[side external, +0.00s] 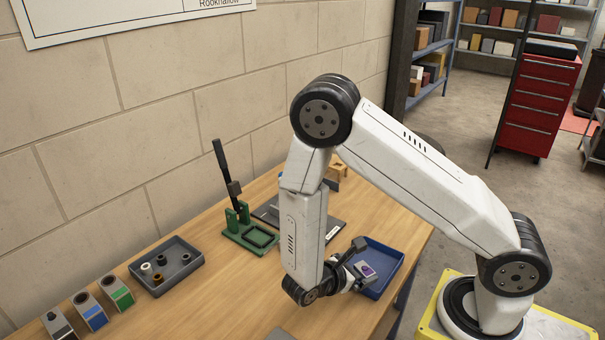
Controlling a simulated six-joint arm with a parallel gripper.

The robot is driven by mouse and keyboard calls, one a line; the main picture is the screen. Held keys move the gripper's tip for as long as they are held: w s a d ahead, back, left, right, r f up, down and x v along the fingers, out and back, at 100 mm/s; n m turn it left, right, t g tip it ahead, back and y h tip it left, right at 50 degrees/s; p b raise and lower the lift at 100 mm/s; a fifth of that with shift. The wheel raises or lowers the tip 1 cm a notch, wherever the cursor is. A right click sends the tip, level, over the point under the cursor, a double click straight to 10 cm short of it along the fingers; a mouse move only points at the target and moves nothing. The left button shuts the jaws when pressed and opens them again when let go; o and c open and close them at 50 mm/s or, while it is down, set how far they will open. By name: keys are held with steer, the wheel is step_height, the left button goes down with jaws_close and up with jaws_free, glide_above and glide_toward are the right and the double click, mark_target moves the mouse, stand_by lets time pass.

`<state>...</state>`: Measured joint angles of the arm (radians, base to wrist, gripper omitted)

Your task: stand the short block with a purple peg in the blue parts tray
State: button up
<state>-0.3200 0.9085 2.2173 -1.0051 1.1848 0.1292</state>
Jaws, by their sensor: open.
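The blue parts tray (385,258) lies on the bench to the right of my forearm. A small light-grey block with a purple peg (366,270) shows at the tray's left part, beside my gripper. My gripper (356,260) is open, with its dark fingers close to the block at the tray's left side. From this angle I cannot tell whether the fingers touch the block, or whether the block rests on the tray floor. My wrist hides the tray's left edge.
A green fixture with a black lever (248,238) stands behind, near a dark grey plate (268,212). A grey tray with small round parts (166,264) is at left, with several coloured-label blocks (95,312) in front. Bare bench lies between them and my forearm.

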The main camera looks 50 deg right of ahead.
steer(key=v, duration=0.9)
stand_by(0.5)
steer(key=shift+s+d+r+m+g+y, duration=0.2)
steer(key=shift+s+m+g+y, duration=0.15)
steer(key=shift+m+y, duration=0.4)
step_height(320, 180, up, 7)
steer(key=w+d+m+t+y, duration=0.1)
steer(key=w+m+t+y, duration=0.1)
steer(key=m+t+y, duration=0.4)
steer(key=shift+r+m+y, duration=0.2)
steer(key=shift+m+y, duration=2.55)
steer(key=shift+m, duration=0.3)
steer(key=shift+w+d+t, duration=0.1)
steer(key=shift+t, duration=0.15)
